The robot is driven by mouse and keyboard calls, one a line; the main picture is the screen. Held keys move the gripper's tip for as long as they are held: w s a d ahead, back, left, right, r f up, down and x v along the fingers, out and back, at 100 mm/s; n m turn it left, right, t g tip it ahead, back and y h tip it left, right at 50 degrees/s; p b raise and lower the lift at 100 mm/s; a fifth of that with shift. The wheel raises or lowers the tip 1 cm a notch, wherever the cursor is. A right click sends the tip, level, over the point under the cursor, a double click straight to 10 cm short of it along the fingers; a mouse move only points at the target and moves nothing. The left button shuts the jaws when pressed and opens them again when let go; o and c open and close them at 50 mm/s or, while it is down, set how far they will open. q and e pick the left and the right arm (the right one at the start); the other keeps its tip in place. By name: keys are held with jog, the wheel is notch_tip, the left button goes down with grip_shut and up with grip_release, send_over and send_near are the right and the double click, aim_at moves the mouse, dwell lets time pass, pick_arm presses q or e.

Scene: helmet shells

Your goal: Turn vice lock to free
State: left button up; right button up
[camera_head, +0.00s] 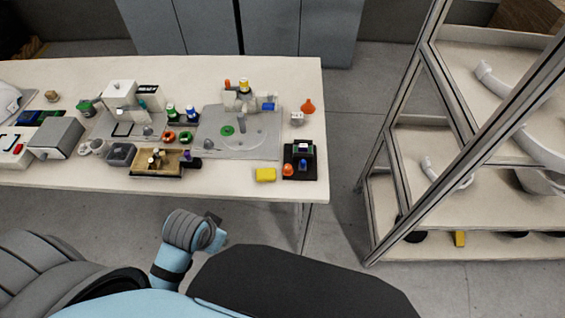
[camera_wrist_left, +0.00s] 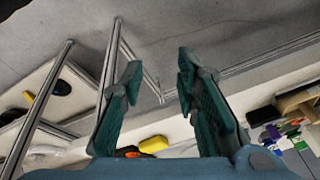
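I cannot tell for sure which part is the vice lock. My right gripper is not in view.
A yellow block (camera_head: 265,174) lies beside the black fixture; it also shows in the left wrist view (camera_wrist_left: 153,144). A grey plate (camera_head: 212,147) with a raised device, a tan tray (camera_head: 140,170) and several small parts crowd the table. A metal-framed shelf (camera_head: 400,150) stands at right.

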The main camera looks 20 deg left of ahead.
pick_arm(q)
jog(key=w+d+m, duration=0.1)
jog(key=w+m, duration=0.1)
jog(key=w, duration=0.3)
jog(key=w+d+r+m+g, duration=0.1)
jog(key=w+d+m, duration=0.1)
jog(key=w, duration=0.4)
jog(key=w+d+r+m+h, duration=0.1)
jog(key=w+d+m, duration=0.1)
jog(key=w, duration=0.4)
jog(key=shift+r+g, duration=0.2)
jog(key=shift+g, duration=0.2)
jog(key=w+d+r+m, duration=0.4)
jog(key=w+r, duration=0.3)
notch_tip(320, 180, up, 4)
jog(key=m+g, duration=0.1)
jog(key=m, duration=0.2)
send_over(288, 166)
notch_tip(288, 166, down, 14)
jog(key=b, duration=0.4)
jog(key=shift+r, duration=0.2)
jog(key=shift+s, duration=0.1)
jog(key=shift+r, duration=0.1)
grip_shut()
